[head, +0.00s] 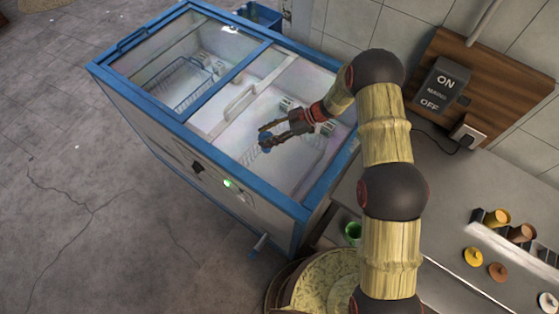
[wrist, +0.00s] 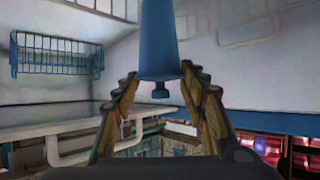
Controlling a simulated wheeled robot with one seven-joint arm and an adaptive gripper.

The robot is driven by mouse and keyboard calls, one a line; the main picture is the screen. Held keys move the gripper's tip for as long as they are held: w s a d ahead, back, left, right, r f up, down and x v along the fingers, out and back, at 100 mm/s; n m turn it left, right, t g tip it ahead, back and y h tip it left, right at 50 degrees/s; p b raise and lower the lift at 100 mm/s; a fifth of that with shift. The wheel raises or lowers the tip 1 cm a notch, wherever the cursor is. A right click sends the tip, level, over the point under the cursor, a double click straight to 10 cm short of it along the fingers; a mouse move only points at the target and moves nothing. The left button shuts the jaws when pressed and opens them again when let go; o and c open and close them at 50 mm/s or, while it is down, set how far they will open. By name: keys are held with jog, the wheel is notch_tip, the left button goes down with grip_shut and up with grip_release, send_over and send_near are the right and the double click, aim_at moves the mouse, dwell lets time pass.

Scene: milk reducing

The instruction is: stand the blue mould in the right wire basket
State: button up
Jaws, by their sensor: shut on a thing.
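The blue mould (head: 265,144) is a small tapered blue piece held at the tips of my gripper (head: 267,134), over the right half of the chest freezer (head: 212,128). In the wrist view the mould (wrist: 159,40) stands out between the fingers of my gripper (wrist: 158,82), with a narrow stem and knob at its near end. The fingers are shut on it. The right wire basket (head: 302,152) shows faintly as pale wire lines inside the freezer, partly hidden by my gripper. Another wire basket (head: 182,88) lies in the left half. A blue wire basket (wrist: 55,57) shows at upper left in the wrist view.
The freezer has blue edges and a pale lid handle (head: 240,103) left of my gripper. Small pale blocks (head: 287,104) sit near its back wall. A metal counter with a green cup (head: 352,232) and several coloured pots stands to the right. The floor at left is clear.

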notch_tip(320, 180, down, 9)
jog(key=shift+f+b, duration=0.2)
jog(key=shift+b, duration=0.6)
jog(key=shift+f, duration=0.2)
jog(key=o, duration=1.6)
jog(key=shift+c, duration=0.2)
jog(key=shift+o, duration=0.2)
jog(key=shift+r, duration=0.1)
